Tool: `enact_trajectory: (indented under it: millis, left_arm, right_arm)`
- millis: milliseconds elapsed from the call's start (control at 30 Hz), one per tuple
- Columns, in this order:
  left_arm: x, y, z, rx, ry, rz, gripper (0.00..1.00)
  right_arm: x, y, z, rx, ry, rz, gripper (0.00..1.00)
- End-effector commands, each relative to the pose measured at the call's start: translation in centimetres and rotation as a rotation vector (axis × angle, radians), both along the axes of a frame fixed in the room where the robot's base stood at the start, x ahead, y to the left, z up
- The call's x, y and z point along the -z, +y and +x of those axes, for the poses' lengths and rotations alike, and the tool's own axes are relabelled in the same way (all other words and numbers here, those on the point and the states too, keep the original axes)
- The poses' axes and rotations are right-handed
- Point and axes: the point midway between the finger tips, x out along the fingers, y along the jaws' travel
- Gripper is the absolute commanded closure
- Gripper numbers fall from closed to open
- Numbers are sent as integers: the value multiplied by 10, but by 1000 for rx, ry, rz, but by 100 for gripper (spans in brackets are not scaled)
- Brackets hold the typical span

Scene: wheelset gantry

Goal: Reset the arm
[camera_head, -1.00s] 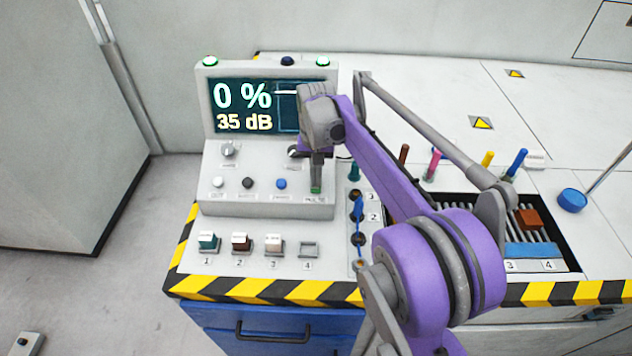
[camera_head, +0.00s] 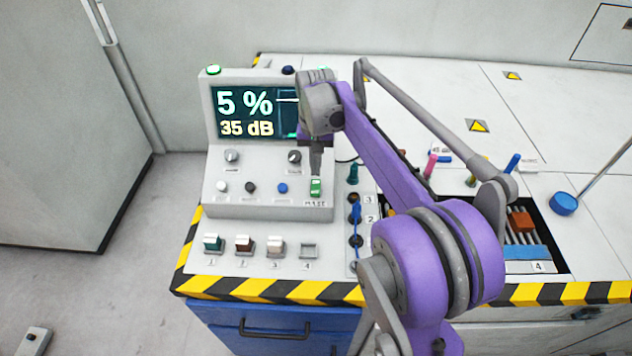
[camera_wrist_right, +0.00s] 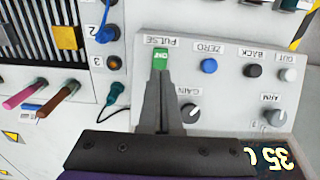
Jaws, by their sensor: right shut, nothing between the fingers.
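My right gripper (camera_head: 316,170) is shut and empty, pointing down at the front panel of the grey console (camera_head: 240,190). Its fingertips are just above or at the green PULSE switch (camera_head: 315,188); I cannot tell whether they touch it. The console screen (camera_head: 245,112) reads 5 % and 35 dB. My left gripper is not in view.
Knobs and white, black and blue buttons (camera_head: 282,188) sit left of the switch. Numbered slots with small blocks (camera_head: 244,245) are in front. A teal plug (camera_head: 353,174) and blue cable (camera_head: 356,215) are to the right. A rack with an orange block (camera_head: 521,221) lies farther right.

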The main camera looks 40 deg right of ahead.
Motion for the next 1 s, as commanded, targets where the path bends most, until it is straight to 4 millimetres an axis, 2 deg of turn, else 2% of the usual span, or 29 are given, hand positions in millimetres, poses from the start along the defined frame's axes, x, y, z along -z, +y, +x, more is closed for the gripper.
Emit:
enact_trajectory:
  millis: [33,167,733,867,1000]
  left_arm:
    - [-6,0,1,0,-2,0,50]
    - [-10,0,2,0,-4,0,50]
    - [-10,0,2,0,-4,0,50]
    - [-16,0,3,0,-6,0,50]
    - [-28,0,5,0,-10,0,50]
  right_arm:
    - [-7,0,0,0,-1,-1,100]
    - [-13,0,0,0,0,0,100]
    - [-13,4,-2,-8,-4,-1,100]
    - [-19,27,-14,-69,-40,-15,100]
    - [-26,73,-46,-198,-117,-44,100]
